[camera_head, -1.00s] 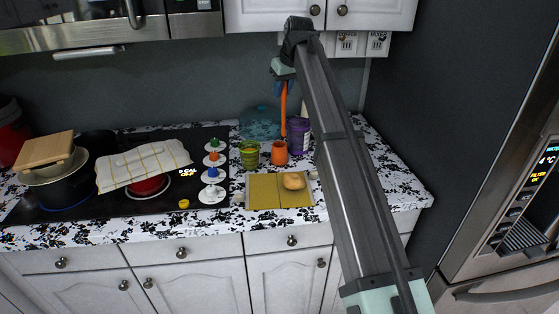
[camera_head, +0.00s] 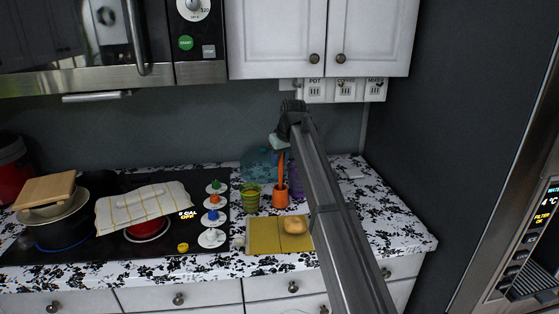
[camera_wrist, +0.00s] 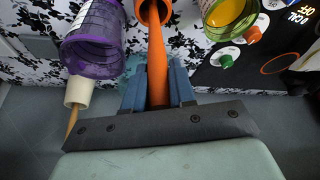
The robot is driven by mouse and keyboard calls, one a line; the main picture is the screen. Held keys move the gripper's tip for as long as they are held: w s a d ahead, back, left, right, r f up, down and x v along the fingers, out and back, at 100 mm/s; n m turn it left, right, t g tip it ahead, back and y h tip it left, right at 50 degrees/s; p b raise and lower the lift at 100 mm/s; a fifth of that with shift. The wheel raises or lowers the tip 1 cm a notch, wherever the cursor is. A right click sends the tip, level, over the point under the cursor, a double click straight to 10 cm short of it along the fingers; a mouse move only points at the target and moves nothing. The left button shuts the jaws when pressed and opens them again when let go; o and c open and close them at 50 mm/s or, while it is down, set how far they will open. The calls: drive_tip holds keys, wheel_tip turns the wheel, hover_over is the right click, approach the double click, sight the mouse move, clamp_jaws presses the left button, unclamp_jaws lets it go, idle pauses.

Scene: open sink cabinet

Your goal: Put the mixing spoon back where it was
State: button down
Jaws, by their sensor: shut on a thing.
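The mixing spoon (camera_head: 281,166) is orange and hangs about upright from my gripper (camera_head: 281,146). In the wrist view, the blue fingers of my gripper (camera_wrist: 158,88) are shut on the spoon (camera_wrist: 156,55). Its far end reaches the mouth of a small orange cup (camera_wrist: 153,10) and appears to be inside the rim. In the head view the orange cup (camera_head: 280,196) stands on the counter directly below the spoon. Whether the spoon touches the cup's bottom is hidden.
A purple holder (camera_wrist: 92,42) with a utensil stands close on one side of the orange cup, partly behind my arm in the head view. A green-and-yellow cup (camera_head: 250,197) stands on the other. A yellow board (camera_head: 264,236) with a bun (camera_head: 295,225) lies in front.

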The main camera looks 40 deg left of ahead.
drive_tip(key=shift+f, duration=0.3)
drive_tip(key=c, duration=0.9)
unclamp_jaws()
drive_tip(key=shift+c, duration=0.2)
drive_tip(key=v, duration=1.2)
drive_tip(key=shift+r, duration=0.15)
